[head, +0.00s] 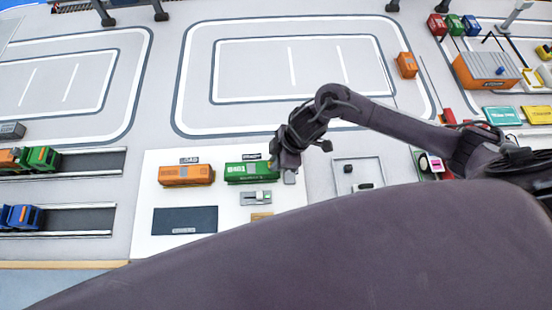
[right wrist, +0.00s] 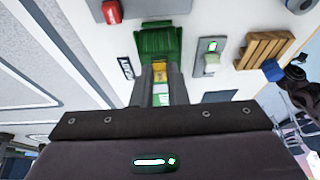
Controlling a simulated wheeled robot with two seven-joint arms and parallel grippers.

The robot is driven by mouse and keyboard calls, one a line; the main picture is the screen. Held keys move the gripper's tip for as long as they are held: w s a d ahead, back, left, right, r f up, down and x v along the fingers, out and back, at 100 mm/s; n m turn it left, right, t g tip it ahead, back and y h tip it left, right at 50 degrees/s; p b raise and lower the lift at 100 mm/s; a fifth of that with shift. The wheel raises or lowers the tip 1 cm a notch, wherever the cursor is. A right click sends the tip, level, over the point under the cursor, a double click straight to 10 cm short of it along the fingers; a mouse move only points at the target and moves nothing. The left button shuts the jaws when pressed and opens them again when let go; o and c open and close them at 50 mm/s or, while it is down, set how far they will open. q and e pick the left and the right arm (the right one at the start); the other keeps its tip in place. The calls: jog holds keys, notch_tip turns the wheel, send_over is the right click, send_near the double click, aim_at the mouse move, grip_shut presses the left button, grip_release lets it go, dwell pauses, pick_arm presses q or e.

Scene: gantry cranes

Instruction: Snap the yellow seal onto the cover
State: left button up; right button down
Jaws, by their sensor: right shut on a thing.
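A yellow piece (right wrist: 159,71), which looks like the seal, shows between the fingers of my right gripper (right wrist: 160,78) in the right wrist view. The gripper is shut on it, and a white part shows just below it. The green container (right wrist: 158,40) is right in front of the fingertips; I cannot tell whether the seal touches it. In the head view my right gripper (head: 275,160) is at the right end of the green container (head: 246,173), and the seal is too small to make out. I cannot pick out a separate cover.
An orange container (head: 187,175) stands left of the green one on a white board (head: 145,225). A grey device (head: 256,198), a small wooden pallet (head: 262,216) and a dark blue pad (head: 185,220) lie nearer. A grey tray (head: 340,185) lies to the right.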

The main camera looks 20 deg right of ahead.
jog(key=shift+f, duration=0.25)
dwell(0.4)
jog(key=c, duration=0.9)
grip_release()
notch_tip(320, 180, up, 7)
jog(key=p, duration=0.7)
jog(key=shift+s, duration=0.1)
dwell(0.5)
